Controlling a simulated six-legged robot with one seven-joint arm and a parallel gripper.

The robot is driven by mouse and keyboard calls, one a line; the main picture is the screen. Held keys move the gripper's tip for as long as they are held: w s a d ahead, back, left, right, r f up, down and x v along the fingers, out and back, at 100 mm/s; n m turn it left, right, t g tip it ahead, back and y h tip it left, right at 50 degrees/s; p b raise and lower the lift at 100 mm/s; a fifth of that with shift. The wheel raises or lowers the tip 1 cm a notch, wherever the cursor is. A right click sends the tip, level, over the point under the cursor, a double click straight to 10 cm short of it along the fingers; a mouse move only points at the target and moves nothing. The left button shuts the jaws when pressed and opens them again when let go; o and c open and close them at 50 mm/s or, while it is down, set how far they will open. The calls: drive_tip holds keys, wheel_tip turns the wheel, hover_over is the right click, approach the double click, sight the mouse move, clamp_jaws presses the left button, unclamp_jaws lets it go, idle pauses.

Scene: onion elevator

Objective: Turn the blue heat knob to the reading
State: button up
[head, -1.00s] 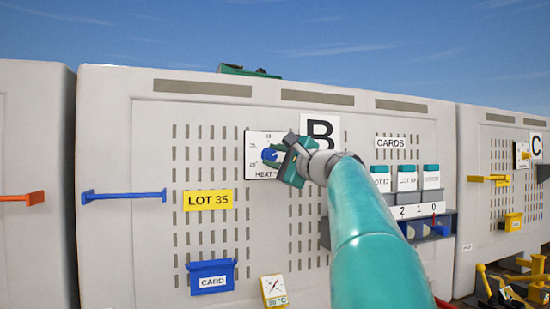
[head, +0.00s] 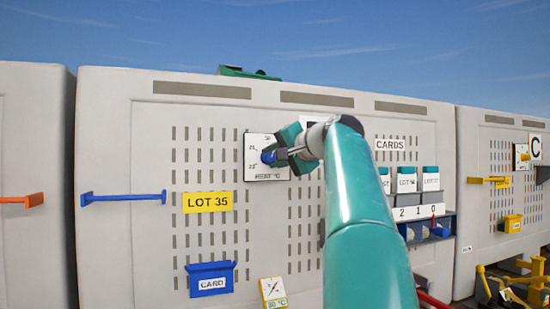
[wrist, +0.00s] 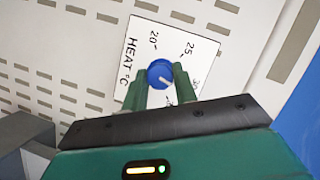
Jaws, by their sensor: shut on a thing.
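The blue heat knob (head: 268,157) sits on a white dial plate marked HEAT °C (head: 256,172) on the grey panel. In the wrist view the knob (wrist: 159,72) shows a pale pointer line slanting toward its lower right. The numbers 20, 25 and 30 show around it on the plate (wrist: 135,60); another mark below is partly hidden. My gripper (wrist: 160,80) is shut on the knob, a green finger on each side. In the head view my gripper (head: 272,156) covers the plate's right part. A small gauge card (head: 273,291) below has tiny °C digits, perhaps 30.
A yellow LOT 35 sign (head: 208,201), a blue rail (head: 135,197) and a blue CARD bin (head: 211,280) are on the panel at left. A CARDS rack (head: 419,211) stands right of my arm. Panel C (head: 502,200) is farther right.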

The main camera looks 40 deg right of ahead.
drive_tip(key=shift+a+n+g+h, duration=0.1)
drive_tip(key=shift+n+g+h, duration=0.25)
drive_tip(key=shift+n, duration=0.65)
drive_tip(key=o, duration=1)
drive_tip(key=v, duration=1.3)
drive_tip(key=shift+s+r, duration=0.25)
drive_tip(key=shift+s, duration=0.05)
